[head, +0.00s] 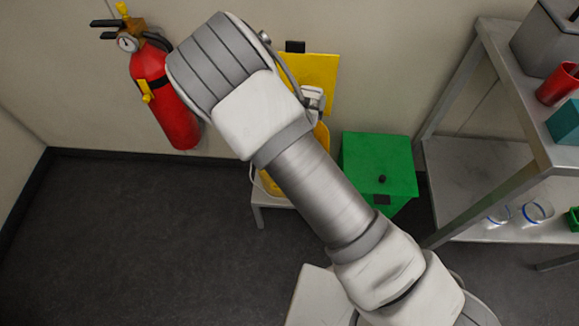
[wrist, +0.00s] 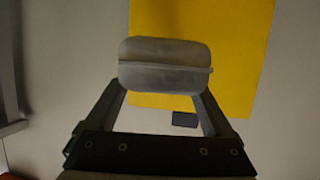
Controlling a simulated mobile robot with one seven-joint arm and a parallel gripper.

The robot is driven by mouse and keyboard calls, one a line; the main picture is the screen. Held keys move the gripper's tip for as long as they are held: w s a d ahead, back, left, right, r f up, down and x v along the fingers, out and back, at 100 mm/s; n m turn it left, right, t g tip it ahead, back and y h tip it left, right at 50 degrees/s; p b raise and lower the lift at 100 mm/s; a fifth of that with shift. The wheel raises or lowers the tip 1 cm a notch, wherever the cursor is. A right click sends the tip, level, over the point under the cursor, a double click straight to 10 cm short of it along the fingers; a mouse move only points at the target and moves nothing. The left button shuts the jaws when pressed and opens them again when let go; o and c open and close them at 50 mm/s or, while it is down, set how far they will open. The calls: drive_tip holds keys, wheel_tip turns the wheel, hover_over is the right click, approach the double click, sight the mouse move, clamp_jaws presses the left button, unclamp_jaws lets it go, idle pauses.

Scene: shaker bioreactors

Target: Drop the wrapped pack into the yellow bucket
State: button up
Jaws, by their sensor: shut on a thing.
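My gripper (wrist: 163,93) is shut on the wrapped pack (wrist: 165,65), a pale grey, rounded packet with a seam across it, held between the two fingers. In the head view my arm hides most of the gripper; a small whitish part shows just right of the arm, and I cannot tell whether it is the pack. The yellow bucket (head: 268,184) is mostly hidden behind my arm in the head view. It stands on a low grey stool (head: 259,200) by the wall. The bucket cannot be made out in the wrist view.
A yellow panel (head: 319,72) is on the wall above the bucket; it also fills much of the wrist view (wrist: 235,50). A red fire extinguisher (head: 165,100) hangs at left. A green bin (head: 375,160) and a metal shelf (head: 450,165) stand right. The left floor is clear.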

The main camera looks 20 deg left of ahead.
drive_tip(key=a+f, duration=0.1)
drive_tip(key=s+a+f+b, duration=0.1)
drive_tip(key=f, duration=0.1)
drive_tip(key=a+f+b, duration=0.1)
drive_tip(key=shift+s+a+f, duration=0.15)
drive_tip(key=shift+s+f, duration=0.05)
drive_tip(key=shift+s, duration=0.05)
wheel_tip(320, 180, down, 6)
drive_tip(key=b, duration=0.3)
drive_tip(key=shift+r+b, duration=0.15)
drive_tip(key=shift+b, duration=0.2)
drive_tip(key=o, duration=1.1)
drive_tip(key=shift+o, duration=0.2)
drive_tip(key=p+v, duration=0.4)
drive_tip(key=v, duration=1.3)
drive_tip(key=shift+s+p, duration=0.25)
drive_tip(key=shift+p, duration=0.15)
drive_tip(key=shift+w+r, duration=0.1)
drive_tip(key=shift+w, duration=0.05)
